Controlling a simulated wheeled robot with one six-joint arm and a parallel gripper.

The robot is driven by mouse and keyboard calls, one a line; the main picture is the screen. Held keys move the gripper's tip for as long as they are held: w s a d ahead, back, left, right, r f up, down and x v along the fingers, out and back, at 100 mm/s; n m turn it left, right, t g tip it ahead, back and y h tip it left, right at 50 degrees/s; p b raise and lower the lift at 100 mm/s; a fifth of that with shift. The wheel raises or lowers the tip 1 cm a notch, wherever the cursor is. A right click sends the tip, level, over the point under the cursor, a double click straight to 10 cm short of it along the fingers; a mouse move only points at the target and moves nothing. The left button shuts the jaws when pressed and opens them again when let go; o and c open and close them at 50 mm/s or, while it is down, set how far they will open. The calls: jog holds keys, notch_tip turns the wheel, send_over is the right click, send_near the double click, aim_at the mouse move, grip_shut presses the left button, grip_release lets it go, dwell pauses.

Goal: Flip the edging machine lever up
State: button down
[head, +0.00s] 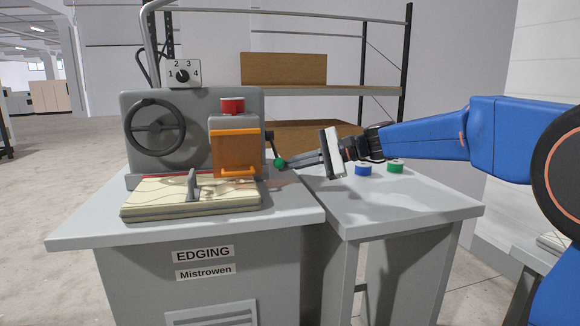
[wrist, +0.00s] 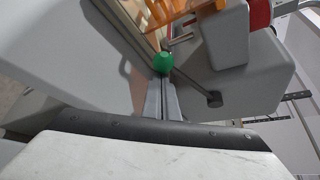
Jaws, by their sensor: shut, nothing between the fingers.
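The edging machine (head: 112,128) is grey and stands on a bench marked EDGING and Mistrowen. Its lever has a green knob (head: 279,162) and comes off the right side of the machine, beside the orange guard (head: 236,152). In the head view the lever points down from a dark pivot. In the wrist view the green knob (wrist: 163,62) is at the fingertips, with its thin rod running to a dark pivot on the grey housing. My gripper (head: 287,165) is shut and empty, its tips at the knob from the right. I cannot tell whether they touch it.
A red button (head: 232,105), a handwheel (head: 156,130) and a numbered dial (head: 183,74) are on the machine. A patterned quilt piece (head: 165,198) lies in front. A blue spool (head: 363,169) and a green spool (head: 395,166) stand on the right table (head: 400,205), under my arm.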

jog(key=shift+r, duration=0.1)
jog(key=shift+s+d+r+m+g+h, duration=0.1)
jog(key=shift+r+m+g+h, duration=0.1)
jog(key=shift+r, duration=0.15)
jog(key=shift+s+r+m+g+h, duration=0.1)
jog(key=shift+r+m, duration=0.1)
jog(key=shift+r, duration=0.15)
notch_tip(320, 180, up, 12)
jog(key=w+m+g+h, duration=0.1)
jog(key=m+g, duration=0.1)
jog(key=shift+w+a+m, duration=0.25)
jog(key=shift+w+m, duration=0.1)
jog(key=shift+m, duration=0.05)
jog(key=shift+r, duration=0.25)
